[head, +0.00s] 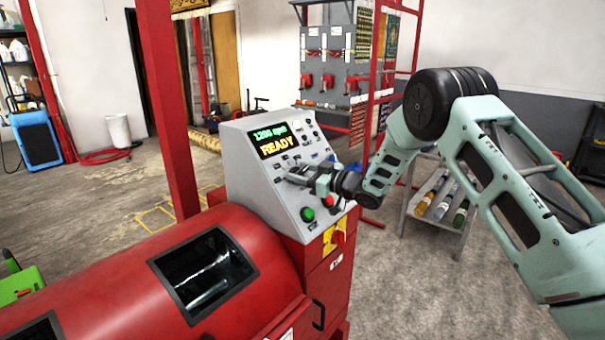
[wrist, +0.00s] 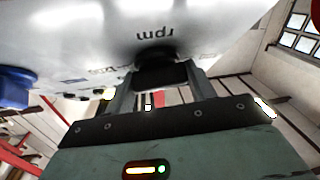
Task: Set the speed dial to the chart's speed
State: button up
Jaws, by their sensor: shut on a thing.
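The grey control panel (head: 245,165) stands at the end of the red machine. Its display (head: 279,138) shows green text that looks like "1200 rpm" and "READY" in yellow below. My gripper (head: 298,176) is at the panel face, and the arm hides part of the panel. In the wrist view, my gripper (wrist: 160,80) is shut on a black knob, the speed dial (wrist: 155,58). One finger is on each side of it. An upside-down "rpm" label is printed beside the dial. The dial's pointer and scale cannot be made out. I cannot make out a speed chart.
A green button (head: 307,214) and a red button (head: 329,200) sit low on the panel, near my gripper. The red drum (head: 120,295) with dark windows fills the lower left. A grey trolley (head: 432,228) with bottles stands right of the panel. Concrete floor lies open at left.

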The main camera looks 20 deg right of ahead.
jog(key=shift+f+n+b, duration=0.1)
jog(key=shift+n+b, duration=0.2)
jog(key=shift+n, duration=0.1)
jog(key=n+g+y+b, duration=0.1)
jog(key=n+g+b, duration=0.1)
jog(key=n, duration=0.1)
jog(key=shift+y, duration=0.3)
jog(key=shift+n+g+y+b, duration=0.2)
jog(key=shift+n+g+b, duration=0.15)
jog(key=shift+n+g, duration=1)
jog(key=shift+n+g+y+b, duration=0.25)
jog(key=shift+n+g, duration=0.6)
jog(key=shift+n, duration=1)
jog(key=o, duration=1)
jog(key=shift+d, duration=0.1)
jog(key=b+v, duration=0.1)
jog(key=v, duration=0.7)
jog(key=b+v, duration=0.2)
jog(key=v, duration=0.7)
jog(key=shift+d+r, duration=0.25)
